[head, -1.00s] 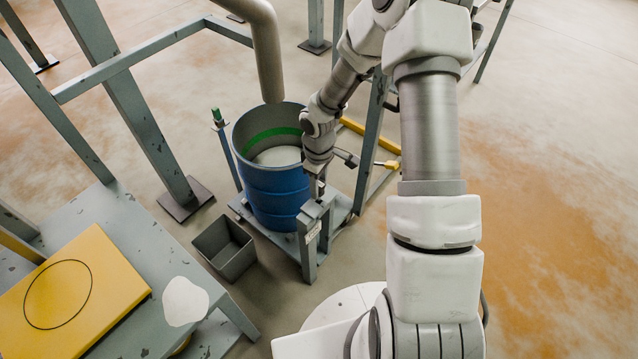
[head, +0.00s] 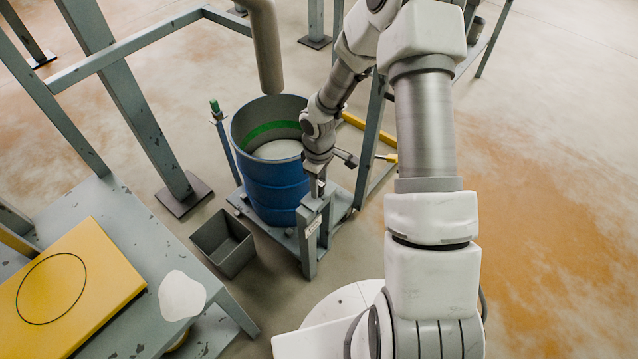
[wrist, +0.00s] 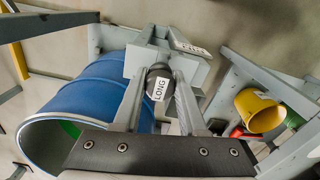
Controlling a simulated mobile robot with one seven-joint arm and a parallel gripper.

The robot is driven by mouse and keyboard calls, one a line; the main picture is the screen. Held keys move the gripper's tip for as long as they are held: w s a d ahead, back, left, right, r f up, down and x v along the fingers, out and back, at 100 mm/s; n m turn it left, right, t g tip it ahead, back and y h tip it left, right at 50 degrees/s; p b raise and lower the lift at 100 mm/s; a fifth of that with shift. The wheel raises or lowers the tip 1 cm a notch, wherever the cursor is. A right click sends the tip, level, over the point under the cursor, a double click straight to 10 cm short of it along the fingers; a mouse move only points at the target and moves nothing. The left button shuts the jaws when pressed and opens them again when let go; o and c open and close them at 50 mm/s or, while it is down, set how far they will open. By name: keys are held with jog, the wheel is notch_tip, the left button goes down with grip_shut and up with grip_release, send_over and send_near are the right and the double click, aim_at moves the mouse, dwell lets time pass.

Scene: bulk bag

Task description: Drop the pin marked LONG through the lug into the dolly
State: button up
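The pin marked LONG (wrist: 158,84) shows its dark round head and white label between my two fingers in the wrist view. My gripper (wrist: 162,78) appears closed on it; it also shows in the head view (head: 317,184), pointing down just above the grey post and lug (head: 312,212). The lug's grey bracket (wrist: 190,68) lies right behind the pin head in the wrist view. The pin's lower part is hidden, so I cannot tell how far it sits in the lug. The grey dolly (head: 340,205) carries the blue drum (head: 272,190).
A grey bin (head: 225,243) stands on the floor left of the dolly. A green-topped post (head: 217,110) rises beside the drum. A grey table (head: 150,240) holds a yellow plate (head: 105,280). A yellow cup (wrist: 258,110) shows in the wrist view. Floor at right is clear.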

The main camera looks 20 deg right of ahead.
jog(key=o, duration=0.5)
jog(key=shift+r, duration=0.1)
notch_tip(320, 180, up, 18)
jog(key=p, duration=0.7)
jog(key=s+d+r+m+t+h, duration=0.15)
jog(key=s+r, duration=0.25)
jog(key=r, duration=0.4)
jog(key=s+r+m+t, duration=0.1)
jog(key=s+r+m, duration=0.25)
jog(key=r, duration=0.55)
jog(key=s+a+r+m+t+y, duration=0.1)
jog(key=s+r+m+t+y, duration=0.2)
jog(key=s+r, duration=0.7)
jog(key=shift+m+h, duration=0.5)
jog(key=shift+h, duration=0.25)
jog(key=s+r+p, duration=0.1)
jog(key=r+p, duration=0.4)
jog(key=p, duration=0.1)
jog(key=s+r+p, duration=0.1)
jog(key=r+p, duration=0.5)
jog(key=s+r+p, duration=0.1)
jog(key=r+p, duration=0.5)
jog(key=shift+a+r+p, duration=0.15)
jog(key=shift+a+p, duration=0.1)
jog(key=shift+p, duration=0.15)
jog(key=c, duration=0.4)
